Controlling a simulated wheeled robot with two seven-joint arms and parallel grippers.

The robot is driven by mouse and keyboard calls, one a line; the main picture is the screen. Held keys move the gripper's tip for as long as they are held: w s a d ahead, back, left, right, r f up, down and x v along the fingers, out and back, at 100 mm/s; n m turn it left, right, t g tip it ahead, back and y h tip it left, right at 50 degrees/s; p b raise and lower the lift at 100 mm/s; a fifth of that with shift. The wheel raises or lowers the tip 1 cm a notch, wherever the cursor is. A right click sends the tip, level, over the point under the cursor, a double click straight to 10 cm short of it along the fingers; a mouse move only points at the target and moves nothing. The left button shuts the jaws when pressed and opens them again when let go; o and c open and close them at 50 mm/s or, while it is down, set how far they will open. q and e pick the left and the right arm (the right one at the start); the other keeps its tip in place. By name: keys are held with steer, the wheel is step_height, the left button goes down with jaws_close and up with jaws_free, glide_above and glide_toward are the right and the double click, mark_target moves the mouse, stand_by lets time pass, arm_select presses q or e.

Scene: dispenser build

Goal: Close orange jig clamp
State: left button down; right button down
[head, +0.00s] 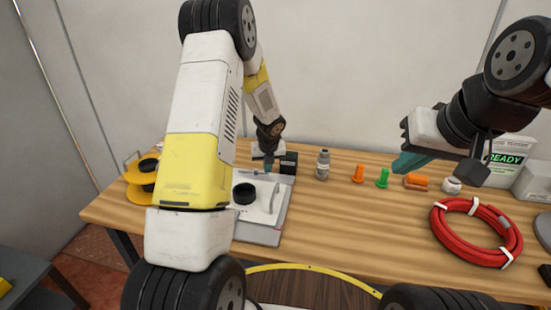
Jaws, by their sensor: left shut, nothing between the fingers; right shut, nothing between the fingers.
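A grey jig (262,236) with a white plate lies on the table, left of centre. A black round part (244,194) sits on the plate, and a grey upright lever-like piece stands near its right side. I cannot make out an orange clamp on the jig; my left arm covers its left side. My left gripper (268,168) is shut and empty, pointing down at the jig's back edge; I cannot tell if it touches.
Orange (357,174) and green (382,179) pieces, another orange piece (416,182) and a red hose coil (438,232) are to the right. A yellow holder (138,178) is left. The table's front centre is clear.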

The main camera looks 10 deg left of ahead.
arm_select(q)
steer(key=w+n, duration=0.1)
steer(key=n+y, duration=0.1)
steer(key=n, duration=0.1)
steer(key=shift+w+d+g, duration=0.3)
steer(key=shift+w, duration=0.05)
steer(key=w+n, duration=0.1)
steer(key=n, duration=0.1)
steer(key=n+g+y, duration=0.1)
steer(key=w+n, duration=0.1)
steer(key=n, duration=0.1)
steer(key=shift+w+a+n, duration=0.1)
steer(key=shift+w+n, duration=0.2)
steer(key=shift+w, duration=0.05)
steer(key=n, duration=0.1)
steer(key=w+n+g, duration=0.1)
steer(key=shift+w+a+n+y, duration=0.15)
steer(key=shift+a+n+y, duration=0.15)
steer(key=shift+n+y, duration=0.1)
steer(key=n+g, duration=0.1)
steer(key=n, duration=0.1)
steer(key=w+a+n+g, duration=0.1)
steer(key=shift+w+a+n, duration=0.15)
steer(key=shift+w+n, duration=0.05)
steer(key=shift+n, duration=0.2)
steer(key=shift+w+a, duration=0.15)
steer(key=shift+a, duration=0.1)
steer(key=shift+w+a, duration=0.1)
steer(key=v, duration=0.8)
steer(key=shift+f, duration=0.1)
